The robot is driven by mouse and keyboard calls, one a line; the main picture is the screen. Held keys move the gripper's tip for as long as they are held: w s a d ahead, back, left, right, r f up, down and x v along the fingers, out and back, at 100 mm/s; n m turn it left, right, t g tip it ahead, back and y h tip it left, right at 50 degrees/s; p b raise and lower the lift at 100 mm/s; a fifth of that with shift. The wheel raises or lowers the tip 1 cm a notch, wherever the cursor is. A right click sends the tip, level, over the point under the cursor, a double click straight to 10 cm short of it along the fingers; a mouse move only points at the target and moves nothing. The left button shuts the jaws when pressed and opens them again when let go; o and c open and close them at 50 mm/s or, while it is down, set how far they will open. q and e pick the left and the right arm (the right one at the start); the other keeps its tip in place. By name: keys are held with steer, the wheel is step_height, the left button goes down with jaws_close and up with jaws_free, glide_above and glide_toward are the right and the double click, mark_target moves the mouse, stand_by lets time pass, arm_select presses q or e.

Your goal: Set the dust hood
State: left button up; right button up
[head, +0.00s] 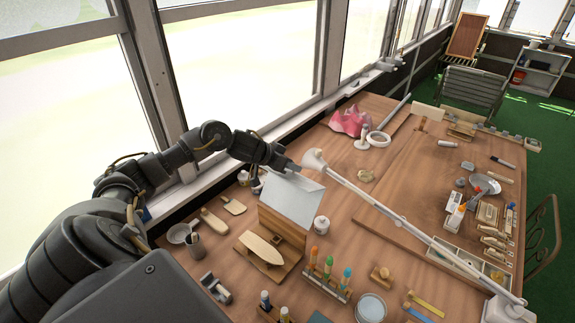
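The dust hood (314,160) appears to be the small white head at the end of a long, thin white jointed arm (395,218). The arm slants across the wooden bench to a white base (503,308) at the bottom right. My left gripper (293,167) reaches in from the left and is just left of the hood, above a wooden box with a pale grey sloped top. Its fingertips are small and dark, so I cannot tell whether they touch the hood or are open or shut. My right gripper does not show.
The wooden box with the grey sloped top (292,200) stands below the gripper.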

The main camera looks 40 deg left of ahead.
mark_target(268, 170)
arm_select(q)
steer(key=o, duration=0.3)
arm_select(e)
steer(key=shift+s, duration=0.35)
arm_select(q)
steer(key=b+v, duration=0.2)
steer(key=v, duration=0.2)
steer(key=b+v, duration=0.1)
steer(key=v, duration=0.4)
steer(key=shift+s+a+f+b, duration=0.1)
steer(key=shift+s+a+b, duration=0.2)
steer(key=shift+b, duration=0.1)
steer(key=shift+s+r+b, duration=0.3)
steer(key=shift+s+r, duration=0.05)
steer(key=shift+r, duration=0.35)
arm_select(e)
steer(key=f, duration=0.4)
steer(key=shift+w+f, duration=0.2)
